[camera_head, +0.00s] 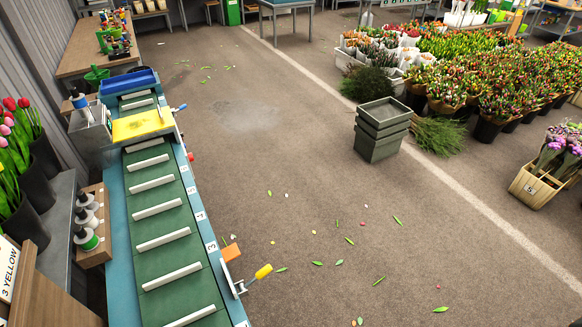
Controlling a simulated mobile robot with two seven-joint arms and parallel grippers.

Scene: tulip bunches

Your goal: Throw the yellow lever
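The yellow lever (263,271) has a fat yellow grip on a thin metal rod. It sits on the right side of the conveyor, low in the head view, and its grip points up and to the right, out over the floor. The rod meets a metal bracket (230,278) on the conveyor's edge, next to an orange block (231,252). Neither of my grippers shows in the head view, and nothing touches the lever.
The green conveyor (160,209) with white slats runs along the left. A yellow plate (142,125) and a blue-gripped lever (179,108) are at its far end. Stacked grey-green crates (382,132) stand right of centre. The floor between is open, with scattered leaves and petals.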

